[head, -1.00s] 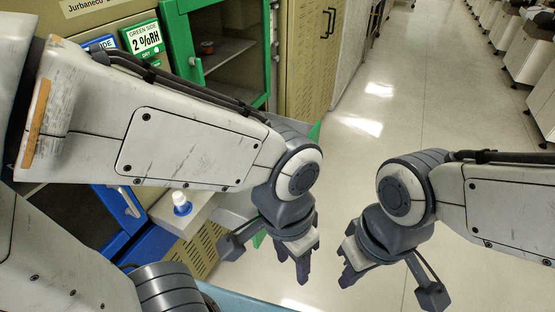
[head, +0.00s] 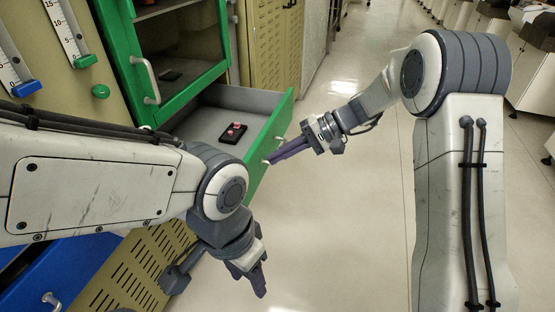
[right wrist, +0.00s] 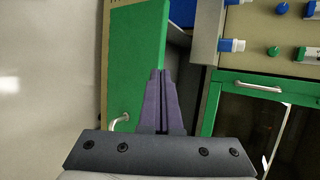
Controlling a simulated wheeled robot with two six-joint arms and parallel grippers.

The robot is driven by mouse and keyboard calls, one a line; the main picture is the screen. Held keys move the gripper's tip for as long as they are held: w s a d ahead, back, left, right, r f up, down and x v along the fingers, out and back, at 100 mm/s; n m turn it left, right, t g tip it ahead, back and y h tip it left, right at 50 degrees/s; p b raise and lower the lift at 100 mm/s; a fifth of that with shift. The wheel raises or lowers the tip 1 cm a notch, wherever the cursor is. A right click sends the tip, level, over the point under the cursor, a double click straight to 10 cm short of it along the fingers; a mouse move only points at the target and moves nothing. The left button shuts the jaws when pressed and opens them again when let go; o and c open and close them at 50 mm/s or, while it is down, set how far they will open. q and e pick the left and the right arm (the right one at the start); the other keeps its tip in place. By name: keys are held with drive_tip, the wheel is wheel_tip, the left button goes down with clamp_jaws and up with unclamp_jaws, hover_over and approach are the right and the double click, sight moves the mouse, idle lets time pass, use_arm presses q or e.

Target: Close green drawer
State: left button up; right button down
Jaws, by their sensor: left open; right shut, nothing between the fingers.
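The green drawer (head: 284,118) is pulled out below the green-framed cabinet. Its grey inside (head: 204,122) shows, with a small black item with red parts (head: 232,133) lying in it. My right gripper (head: 270,160) is shut and empty, its purple fingertips at the drawer's outer front face. In the right wrist view the shut fingers (right wrist: 160,72) overlap the green front (right wrist: 138,60), beside its silver handle (right wrist: 120,121). I cannot tell whether they touch it. My left gripper (head: 258,280) is open and empty, low in front of the cabinet and nearer than the drawer.
The green-framed glass door (head: 125,55) above the drawer has a silver handle and looks closed. A blue drawer front (head: 75,275) is at the lower left. A beige vented panel (head: 130,275) lies below.

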drive_tip(key=w+d+f+m+t+y+b, duration=0.2)
drive_tip(key=w+d+f+t+y+b, duration=0.15)
drive_tip(key=w+d+f, duration=0.5)
drive_tip(key=t+y+b, duration=0.2)
drive_tip(key=t+b, duration=0.1)
drive_tip(key=t, duration=0.1)
approach(269, 137)
drive_tip(key=shift+m+g, duration=0.25)
drive_tip(key=shift+m, duration=0.05)
drive_tip(key=b+x, duration=0.1)
drive_tip(key=x, duration=0.1)
drive_tip(key=b+x, duration=0.1)
drive_tip(key=x, duration=0.3)
drive_tip(key=shift+s+a+r+b, duration=0.1)
drive_tip(key=shift+r+b, duration=0.15)
drive_tip(key=shift+b, duration=0.15)
use_arm(q)
wheel_tip(269, 137, down, 12)
use_arm(e)
drive_tip(key=shift+a, duration=0.3)
